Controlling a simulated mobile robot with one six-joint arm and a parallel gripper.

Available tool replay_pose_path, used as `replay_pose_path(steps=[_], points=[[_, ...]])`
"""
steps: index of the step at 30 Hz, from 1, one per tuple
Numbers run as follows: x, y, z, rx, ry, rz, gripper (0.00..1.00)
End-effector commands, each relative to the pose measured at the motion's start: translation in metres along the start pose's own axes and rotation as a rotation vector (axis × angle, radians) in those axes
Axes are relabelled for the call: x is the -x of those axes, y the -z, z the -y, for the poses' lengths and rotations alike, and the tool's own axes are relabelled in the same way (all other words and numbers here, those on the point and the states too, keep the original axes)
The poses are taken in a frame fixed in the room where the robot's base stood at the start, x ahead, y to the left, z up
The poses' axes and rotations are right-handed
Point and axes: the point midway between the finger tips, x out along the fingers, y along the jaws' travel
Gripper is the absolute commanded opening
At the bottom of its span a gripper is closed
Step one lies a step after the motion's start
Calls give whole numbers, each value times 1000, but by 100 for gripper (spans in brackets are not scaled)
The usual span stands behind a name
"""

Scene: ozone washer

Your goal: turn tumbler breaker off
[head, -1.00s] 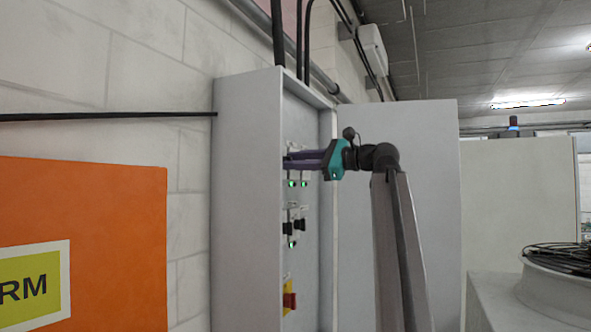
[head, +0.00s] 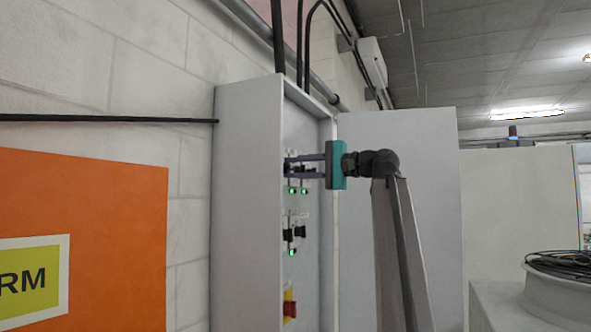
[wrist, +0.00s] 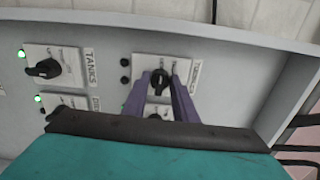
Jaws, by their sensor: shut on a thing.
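My gripper (head: 290,167) reaches from the right into the open grey cabinet, at the upper row of switches. In the wrist view its two purple fingers (wrist: 161,74) are shut on a black rotary knob (wrist: 159,80), one finger on each side. The knob's white plate has a label (wrist: 196,70) that I cannot read surely. Two indicator lamps (wrist: 125,71) beside this plate look dark. Part of a second black knob (wrist: 158,111) shows between the fingers, nearer the gripper body.
A knob labelled TANKS (wrist: 46,69) sits left in the wrist view, with green lamps lit nearby. Lower switches (head: 293,232) and a red-yellow main switch (head: 289,303) are below. The cabinet's door (head: 400,200) stands open behind my arm. An orange board (head: 110,210) is at left.

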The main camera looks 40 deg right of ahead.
Motion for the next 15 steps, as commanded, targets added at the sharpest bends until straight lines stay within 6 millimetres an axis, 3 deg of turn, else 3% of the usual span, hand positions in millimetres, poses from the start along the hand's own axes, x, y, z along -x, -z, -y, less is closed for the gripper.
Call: replay_pose_path(steps=[15], points=[[0, 0, 0, 55, 0, 0, 3]])
